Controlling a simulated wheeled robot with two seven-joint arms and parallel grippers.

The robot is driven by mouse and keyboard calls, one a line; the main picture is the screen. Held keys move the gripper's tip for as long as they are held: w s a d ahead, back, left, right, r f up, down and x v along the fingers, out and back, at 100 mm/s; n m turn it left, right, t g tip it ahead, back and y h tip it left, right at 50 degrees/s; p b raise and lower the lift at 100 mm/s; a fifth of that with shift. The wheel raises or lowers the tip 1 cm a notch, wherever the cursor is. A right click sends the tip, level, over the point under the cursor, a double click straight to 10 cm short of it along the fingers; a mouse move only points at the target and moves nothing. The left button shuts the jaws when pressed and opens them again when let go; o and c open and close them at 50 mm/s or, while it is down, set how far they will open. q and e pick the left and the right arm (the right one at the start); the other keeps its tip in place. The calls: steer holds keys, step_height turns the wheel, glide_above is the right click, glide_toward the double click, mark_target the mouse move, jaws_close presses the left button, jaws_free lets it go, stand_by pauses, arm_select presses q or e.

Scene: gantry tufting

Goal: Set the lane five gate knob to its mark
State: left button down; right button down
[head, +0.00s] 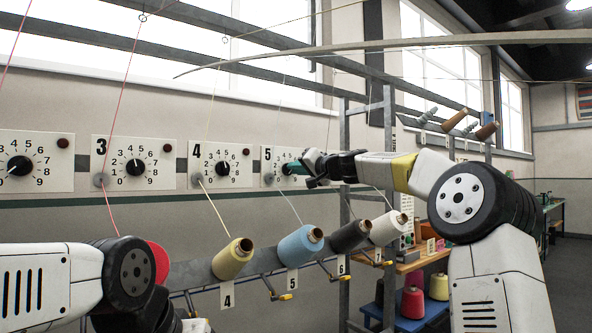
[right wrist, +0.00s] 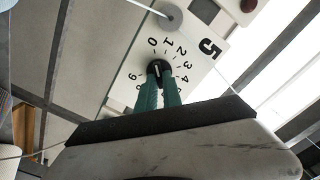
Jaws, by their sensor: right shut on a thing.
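The lane five panel (head: 268,181) is a white plate on the wall with a black 5 and a numbered dial. My right gripper (head: 295,168) is at this panel, its teal fingers covering much of the dial. In the right wrist view, the black gate knob (right wrist: 157,67) sits between the two teal fingertips of my right gripper (right wrist: 158,78), which are shut on its sides. A pale pointer line shows on the knob, roughly toward the 0 and 1 side; its exact reading is unclear. I cannot make out a separate mark. My left gripper is not visible.
The lane 4 panel (head: 220,166) and lane 3 panel (head: 132,162) stand to the left. Below are yarn cones, yellow (head: 233,259), blue (head: 299,244) and black (head: 349,236). Threads run up past the panels. A grey post (head: 344,230) stands right of lane five.

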steer(key=shift+f, duration=0.15)
steer(key=c, duration=1.5)
jaws_free()
steer(key=v, duration=0.7)
steer(key=shift+s+d, duration=0.25)
steer(key=shift+s, duration=0.05)
